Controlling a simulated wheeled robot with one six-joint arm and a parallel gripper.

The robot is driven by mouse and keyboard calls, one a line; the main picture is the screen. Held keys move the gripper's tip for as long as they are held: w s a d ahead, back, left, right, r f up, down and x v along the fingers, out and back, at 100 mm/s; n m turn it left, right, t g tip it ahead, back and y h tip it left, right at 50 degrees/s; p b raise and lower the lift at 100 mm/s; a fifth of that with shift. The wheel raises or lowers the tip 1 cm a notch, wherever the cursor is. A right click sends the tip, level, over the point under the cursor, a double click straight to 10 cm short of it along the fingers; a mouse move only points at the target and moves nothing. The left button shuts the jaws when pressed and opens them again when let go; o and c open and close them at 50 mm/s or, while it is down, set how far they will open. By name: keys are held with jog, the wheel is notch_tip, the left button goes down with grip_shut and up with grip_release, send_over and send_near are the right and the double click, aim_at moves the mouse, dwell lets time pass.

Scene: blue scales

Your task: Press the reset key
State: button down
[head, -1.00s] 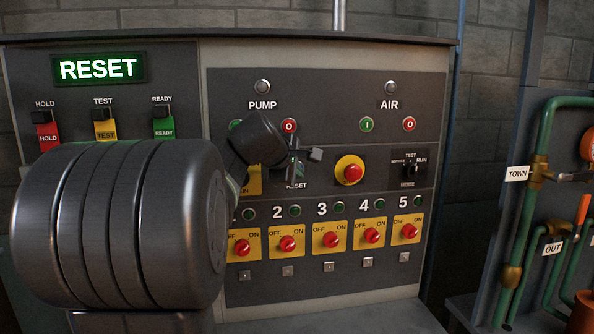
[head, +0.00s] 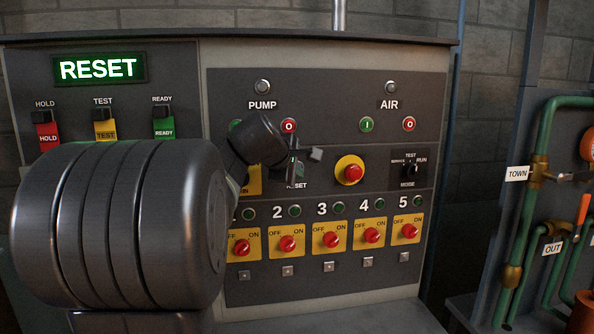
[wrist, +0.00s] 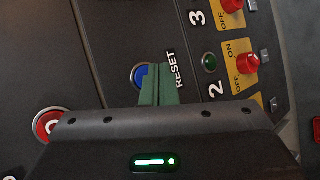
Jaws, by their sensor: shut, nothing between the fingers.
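The reset key is a round blue button (wrist: 139,75) beside the RESET label in the wrist view. My gripper's green fingers (wrist: 158,84) are together, empty, and cover part of the blue button. I cannot tell whether the tips touch it. In the head view my gripper (head: 293,165) is in front of the panel just above the RESET label (head: 297,186), and it hides most of the key. A lit display (head: 98,68) at the upper left reads RESET in green.
A red button (wrist: 47,124) lies near the key in the wrist view. A red emergency knob (head: 352,172) on a yellow disc is to the right in the head view. Several red OFF/ON switches (head: 331,240) line the row below. Green pipes (head: 526,220) stand far right.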

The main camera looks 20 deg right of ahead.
jog(key=shift+w, duration=0.1)
dwell(0.3)
jog(key=shift+w+d, duration=0.1)
jog(key=shift+w, duration=0.2)
jog(key=shift+w+p, duration=0.35)
jog(key=shift+p, duration=0.1)
dwell(0.5)
jog(key=shift+s, duration=0.75)
jog(key=s, duration=0.2)
jog(key=s+a+b, duration=0.1)
jog(key=s, duration=0.1)
jog(key=shift+s+a, duration=0.2)
jog(key=shift+s, duration=0.2)
dwell(0.7)
